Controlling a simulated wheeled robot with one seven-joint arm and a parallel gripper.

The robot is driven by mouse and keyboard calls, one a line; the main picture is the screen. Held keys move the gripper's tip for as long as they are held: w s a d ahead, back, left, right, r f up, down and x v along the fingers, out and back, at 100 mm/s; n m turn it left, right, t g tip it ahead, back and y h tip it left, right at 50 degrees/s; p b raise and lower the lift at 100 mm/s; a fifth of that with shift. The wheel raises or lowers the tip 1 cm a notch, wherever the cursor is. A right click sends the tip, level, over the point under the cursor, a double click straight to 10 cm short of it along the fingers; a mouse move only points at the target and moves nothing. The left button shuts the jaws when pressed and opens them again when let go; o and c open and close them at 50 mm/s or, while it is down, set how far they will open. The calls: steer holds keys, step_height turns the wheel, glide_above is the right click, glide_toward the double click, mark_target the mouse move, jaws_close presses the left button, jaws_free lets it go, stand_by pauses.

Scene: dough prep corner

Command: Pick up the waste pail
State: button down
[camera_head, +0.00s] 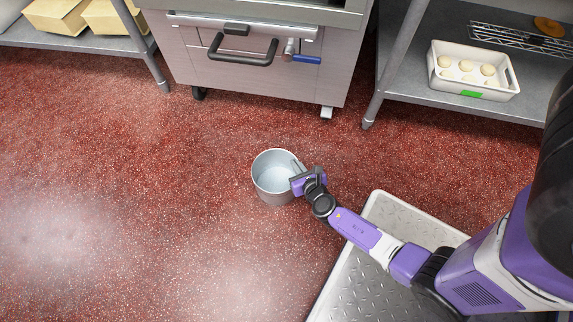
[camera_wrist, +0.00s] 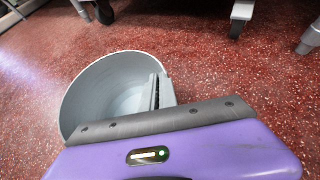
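The waste pail (camera_head: 265,186) is a round, open, light grey metal bucket on the red speckled floor, in the middle of the head view. It looks upright and empty inside. In the wrist view the pail (camera_wrist: 95,92) fills the left middle, its mouth facing the camera. My gripper (camera_head: 298,166) is at the pail's right rim. In the wrist view my two grey fingers (camera_wrist: 159,92) are close together with the pail's rim running in between them, so they look shut on its wall. The purple gripper body hides the pail's near lower side.
A steel oven (camera_head: 262,62) on casters stands behind the pail. To its right a shelf (camera_head: 410,85) holds a white tray (camera_head: 473,92) of dough balls. A shelf at the upper left holds cardboard-coloured boxes (camera_head: 85,15). The floor left of the pail is clear.

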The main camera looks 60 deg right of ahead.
step_height(320, 180, up, 20)
steer(key=p, duration=1.7)
steer(key=shift+r, duration=0.1)
step_height(320, 180, up, 5)
steer(key=p, duration=0.5)
steer(key=shift+w, duration=0.1)
